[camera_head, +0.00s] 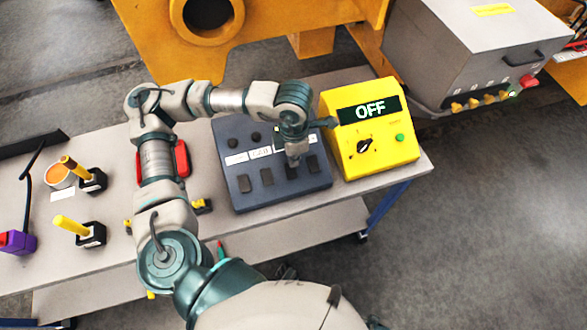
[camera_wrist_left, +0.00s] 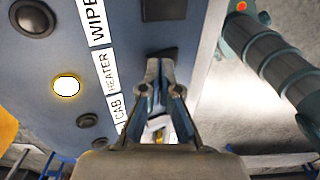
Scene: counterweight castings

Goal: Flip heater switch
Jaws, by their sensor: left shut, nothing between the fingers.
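The dark grey switch panel (camera_head: 240,203) lies on the bench, with a row of black rocker switches, white labels and round lamps. In the left wrist view the HEATER label (camera_wrist_left: 109,72) sits between WIPER and CAB labels. The round lamp (camera_wrist_left: 67,86) beside it glows white with a yellow rim; the other lamps there are dark. My left gripper (camera_head: 293,160) is shut and empty, pointing down at the panel's switch row. Its fingertips (camera_wrist_left: 160,68) cover most of the rocker in line with the HEATER label; I cannot tell its position or whether they touch it. My right gripper is not in view.
A yellow box (camera_head: 378,150) reading OFF, with a black knob and green button, stands right of the panel. A grey machine (camera_head: 450,60) stands behind right. The bench's front edge is close.

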